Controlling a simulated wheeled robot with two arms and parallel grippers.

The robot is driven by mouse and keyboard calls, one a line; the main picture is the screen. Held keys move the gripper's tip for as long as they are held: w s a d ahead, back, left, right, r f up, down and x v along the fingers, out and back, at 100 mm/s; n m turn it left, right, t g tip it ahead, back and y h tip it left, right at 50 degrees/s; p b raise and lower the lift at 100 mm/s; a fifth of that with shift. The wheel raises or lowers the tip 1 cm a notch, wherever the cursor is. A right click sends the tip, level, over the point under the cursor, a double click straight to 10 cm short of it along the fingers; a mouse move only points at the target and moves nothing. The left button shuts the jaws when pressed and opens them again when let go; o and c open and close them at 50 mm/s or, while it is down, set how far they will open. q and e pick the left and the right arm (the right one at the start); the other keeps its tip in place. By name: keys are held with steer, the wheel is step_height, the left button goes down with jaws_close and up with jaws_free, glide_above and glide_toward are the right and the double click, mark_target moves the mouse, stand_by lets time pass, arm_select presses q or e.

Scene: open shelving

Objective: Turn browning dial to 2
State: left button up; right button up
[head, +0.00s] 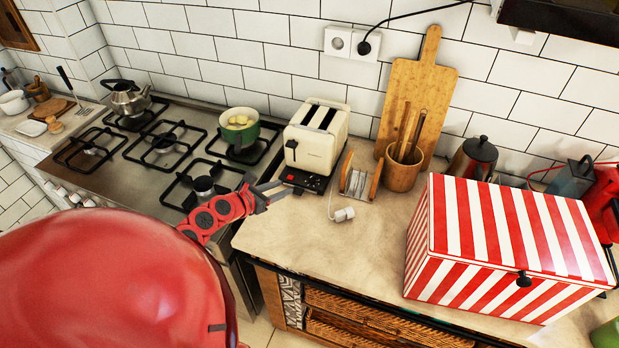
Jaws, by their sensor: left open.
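A cream two-slot toaster (318,140) stands upright on the counter against the tiled wall. A dark knob (291,145) shows on its left-hand face. The browning numbers are too small to read. My red left arm reaches in from the lower left. My left gripper (271,192) is open and empty, just left of and in front of the black panel. I cannot tell whether its fingertips touch the toaster. My right gripper is out of view.
A stove with a green pot (240,128) is to the left. A utensil cup (403,170) and a red-striped box (495,245) stand farther right.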

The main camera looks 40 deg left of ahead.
mark_target(311, 177)
arm_select(q)
steer(key=p+x, duration=0.2)
steer(key=x, duration=1)
steer(key=shift+w, duration=0.25)
steer(key=shift+x, duration=0.8)
steer(key=shift+s+f, duration=0.1)
steer(key=shift+f, duration=0.05)
jaws_close()
